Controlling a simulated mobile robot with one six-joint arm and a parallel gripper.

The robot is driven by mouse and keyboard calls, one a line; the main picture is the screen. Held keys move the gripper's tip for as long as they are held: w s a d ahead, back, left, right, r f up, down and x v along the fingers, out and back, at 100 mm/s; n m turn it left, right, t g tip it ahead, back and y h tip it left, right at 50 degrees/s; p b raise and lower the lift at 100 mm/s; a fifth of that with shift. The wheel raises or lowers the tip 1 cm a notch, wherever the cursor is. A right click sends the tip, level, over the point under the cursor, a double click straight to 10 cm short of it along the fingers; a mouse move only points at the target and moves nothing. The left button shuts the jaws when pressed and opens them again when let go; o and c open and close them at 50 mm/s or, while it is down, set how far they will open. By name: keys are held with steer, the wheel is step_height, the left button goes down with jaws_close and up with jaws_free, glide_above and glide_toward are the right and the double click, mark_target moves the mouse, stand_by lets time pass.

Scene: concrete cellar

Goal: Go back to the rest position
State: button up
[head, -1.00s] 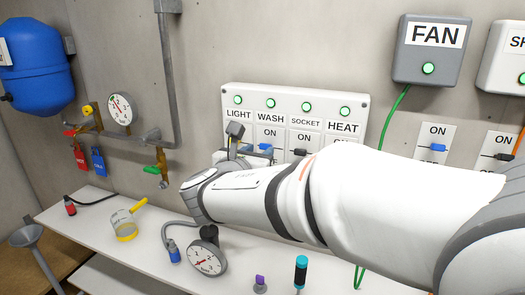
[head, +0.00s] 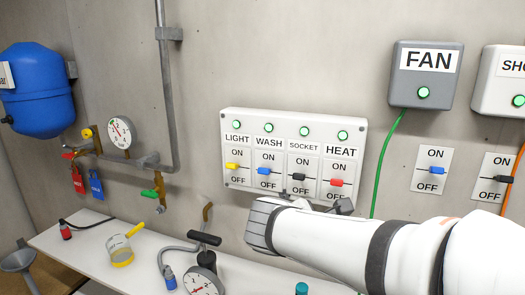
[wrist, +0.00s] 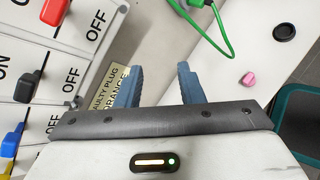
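My gripper shows in the wrist view (wrist: 158,82) with its two blue-grey fingers apart and nothing between them. In the head view my arm reaches in from the right, and its end is just below the switch panel (head: 358,128); the fingertips are mostly hidden there. The panel has a yellow LIGHT switch (head: 232,166), a blue WASH switch (head: 264,171), a black SOCKET switch (head: 298,176) and a red HEAT switch (head: 336,182). The green lamps above them are lit. My gripper appears clear of the switches.
Pipes with a gauge (head: 121,132) and a blue tank (head: 38,90) are left. A FAN box (head: 432,92) and its green cable are right.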

steer(key=s+d+f+m+g+y, duration=0.1)
steer(key=s+f+m+g+y, duration=0.1)
steer(key=s+m, duration=0.5)
steer(key=s+d+f+m+g+y, duration=0.1)
steer(key=s+f+m+g+y, duration=0.2)
steer(key=m, duration=1)
steer(key=s+f+y, duration=0.2)
steer(key=s+f, duration=0.2)
steer(key=shift+d, duration=0.4)
steer(key=shift+f, duration=0.1)
